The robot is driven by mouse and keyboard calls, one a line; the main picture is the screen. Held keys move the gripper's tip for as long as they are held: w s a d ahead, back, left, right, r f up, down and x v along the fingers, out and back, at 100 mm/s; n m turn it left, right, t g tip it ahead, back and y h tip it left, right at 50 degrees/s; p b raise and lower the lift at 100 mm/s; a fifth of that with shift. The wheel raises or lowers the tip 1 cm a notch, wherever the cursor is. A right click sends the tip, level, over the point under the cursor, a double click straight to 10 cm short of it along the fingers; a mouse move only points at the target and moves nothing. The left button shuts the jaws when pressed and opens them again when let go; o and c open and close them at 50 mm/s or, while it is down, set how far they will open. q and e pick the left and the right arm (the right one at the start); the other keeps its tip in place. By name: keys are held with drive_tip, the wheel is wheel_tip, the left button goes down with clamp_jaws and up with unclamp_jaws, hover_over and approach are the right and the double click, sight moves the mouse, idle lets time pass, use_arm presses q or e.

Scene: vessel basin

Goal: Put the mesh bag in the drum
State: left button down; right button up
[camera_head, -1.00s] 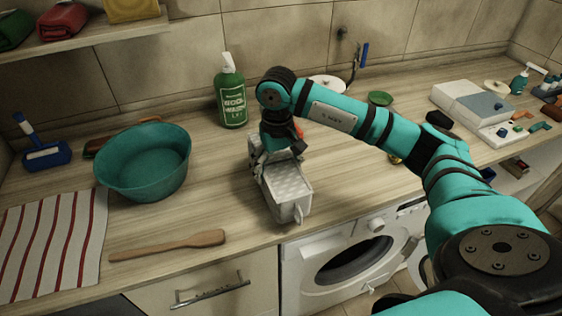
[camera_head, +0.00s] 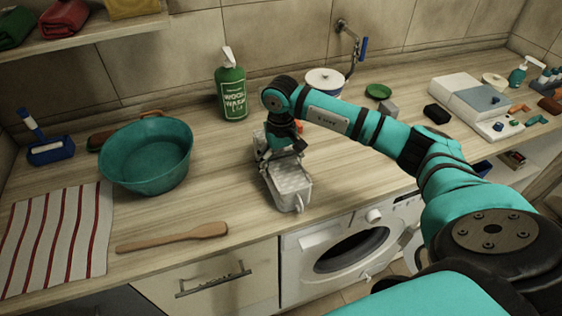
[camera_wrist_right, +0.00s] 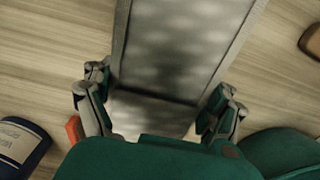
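A pale grey, box-like piece with a raised rim and a dimpled top (camera_head: 290,180) lies near the counter's front edge; I cannot tell whether it is the mesh bag. My right gripper (camera_head: 277,150) is over its far end, pointing down. In the right wrist view the fingers (camera_wrist_right: 158,105) are spread to either side of the grey piece (camera_wrist_right: 170,50), with small gaps visible. The drum (camera_head: 352,250) shows as a dark round opening in the white washing machine below the counter. My left gripper is not in view.
A teal basin (camera_head: 147,158), striped cloth (camera_head: 58,237) and wooden spatula (camera_head: 175,237) lie to the left. A green bottle (camera_head: 231,92) stands behind my gripper. A white lidded pot (camera_head: 324,82) and a grey-white box (camera_head: 462,100) stand right. The counter between spatula and bottle is clear.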

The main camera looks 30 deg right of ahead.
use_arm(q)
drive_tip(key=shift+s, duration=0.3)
use_arm(e)
drive_tip(key=shift+o, duration=1.2)
drive_tip(key=shift+r, duration=0.45)
wheel_tip(320, 180, up, 10)
drive_tip(key=b, duration=0.3)
drive_tip(key=shift+r+b, duration=0.25)
drive_tip(key=shift+b, duration=0.05)
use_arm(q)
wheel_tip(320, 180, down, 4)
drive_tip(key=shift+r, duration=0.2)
use_arm(e)
drive_tip(key=shift+r, duration=0.45)
